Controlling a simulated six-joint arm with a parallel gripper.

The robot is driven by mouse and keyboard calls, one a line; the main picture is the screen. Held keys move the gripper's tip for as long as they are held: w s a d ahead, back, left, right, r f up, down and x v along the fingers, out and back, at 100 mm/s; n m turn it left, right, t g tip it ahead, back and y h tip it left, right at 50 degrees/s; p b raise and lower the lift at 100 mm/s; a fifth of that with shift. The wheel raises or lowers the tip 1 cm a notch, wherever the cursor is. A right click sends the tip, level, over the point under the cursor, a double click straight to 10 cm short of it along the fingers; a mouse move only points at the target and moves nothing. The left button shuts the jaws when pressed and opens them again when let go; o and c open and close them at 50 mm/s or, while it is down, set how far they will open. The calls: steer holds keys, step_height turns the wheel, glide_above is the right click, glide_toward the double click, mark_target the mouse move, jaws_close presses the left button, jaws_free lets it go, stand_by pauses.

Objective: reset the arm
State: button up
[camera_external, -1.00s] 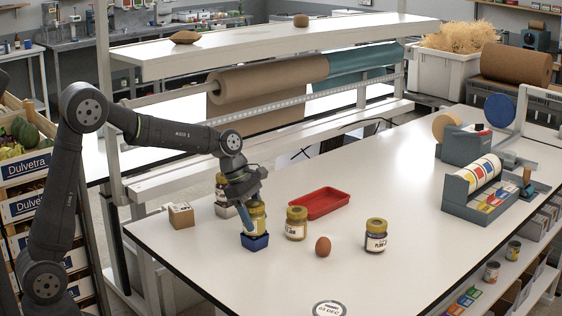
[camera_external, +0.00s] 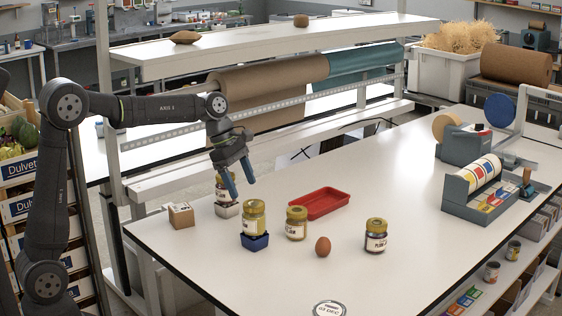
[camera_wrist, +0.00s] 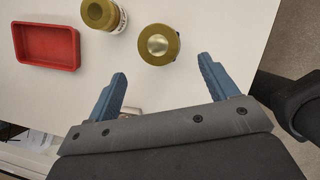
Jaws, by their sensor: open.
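My gripper (camera_external: 237,181) is open and empty. It hangs above the table, over the jars at the left part of the white table (camera_external: 390,200). Its two blue fingers also show spread apart in the wrist view (camera_wrist: 163,85). A jar with a gold lid (camera_external: 254,218) stands upright on a small blue block (camera_external: 254,242), below and to the right of the fingers.
Another jar (camera_external: 296,223), a brown egg (camera_external: 323,246) and a dark jar (camera_external: 376,236) stand nearby. A red tray (camera_external: 319,203) lies behind them, and a small cardboard box (camera_external: 181,215) sits at the left. A shelf (camera_external: 260,45) runs above the back. The table's middle is clear.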

mark_target(254, 203)
steer(key=shift+v, duration=1.15)
steer(key=x, duration=1.2)
steer(key=shift+f, duration=0.25)
step_height(254, 203, up, 3)
steer(key=shift+f, duration=0.25)
steer(key=shift+r, duration=0.6)
